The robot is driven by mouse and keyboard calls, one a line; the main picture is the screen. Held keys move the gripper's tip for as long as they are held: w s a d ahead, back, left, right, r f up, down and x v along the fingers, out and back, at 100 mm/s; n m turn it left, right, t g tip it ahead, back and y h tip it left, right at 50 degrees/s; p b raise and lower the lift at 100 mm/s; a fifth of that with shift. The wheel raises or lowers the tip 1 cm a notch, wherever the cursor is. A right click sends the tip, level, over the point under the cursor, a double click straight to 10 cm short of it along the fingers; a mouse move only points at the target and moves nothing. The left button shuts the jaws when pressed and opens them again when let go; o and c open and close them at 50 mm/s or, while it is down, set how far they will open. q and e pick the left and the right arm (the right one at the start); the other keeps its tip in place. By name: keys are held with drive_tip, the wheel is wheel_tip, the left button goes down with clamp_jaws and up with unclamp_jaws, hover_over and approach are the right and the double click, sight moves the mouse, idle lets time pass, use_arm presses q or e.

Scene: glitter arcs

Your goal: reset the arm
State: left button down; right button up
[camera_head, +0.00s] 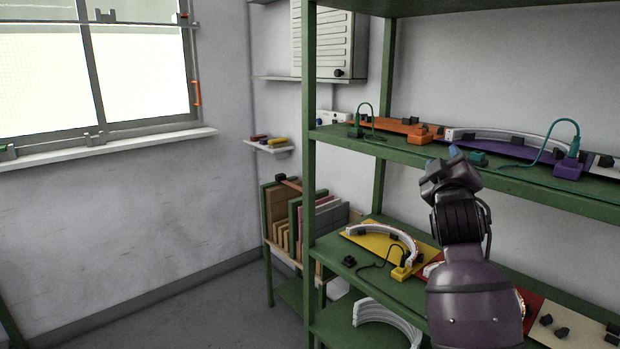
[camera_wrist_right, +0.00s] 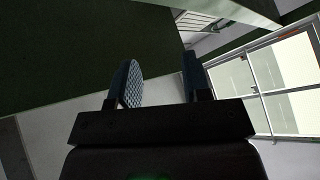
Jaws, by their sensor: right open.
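My right arm rises from the lower right of the head view, in front of the green shelf rack (camera_head: 309,180). My right gripper (camera_head: 453,165) is at the height of the middle shelf and looks empty. In the right wrist view its two fingers (camera_wrist_right: 162,85) stand apart with nothing between them. My left gripper is not in either view. Behind the right arm, the middle shelf (camera_head: 400,152) carries an orange board (camera_head: 392,127) and a purple board (camera_head: 500,150) with a white arc (camera_head: 510,136). The right arm hides part of the lower shelf.
The lower shelf holds a yellow board (camera_head: 375,244) with a white arc (camera_head: 395,233). More white arcs (camera_head: 383,314) lie on the bottom shelf. Upright boards (camera_head: 283,215) stand left of the rack. A window (camera_head: 95,70) is on the left wall. The floor (camera_head: 200,315) at left is clear.

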drive_tip(key=s+a+f+m+g+y+b, duration=0.1)
drive_tip(key=s+f+m+g+y, duration=0.35)
drive_tip(key=f, duration=1.05)
drive_tip(key=s+f+t+y, duration=0.1)
drive_tip(key=s+f, duration=0.6)
drive_tip(key=f, duration=0.7)
drive_tip(key=s+d+f+g+b, duration=0.1)
drive_tip(key=s+f+g, duration=0.5)
drive_tip(key=s+f, duration=1.7)
drive_tip(key=shift+s+d+f+m, duration=0.2)
drive_tip(key=shift+s+d+m, duration=0.35)
drive_tip(key=shift+s, duration=0.3)
drive_tip(key=shift+d+h, duration=0.1)
drive_tip(key=shift+h, duration=0.15)
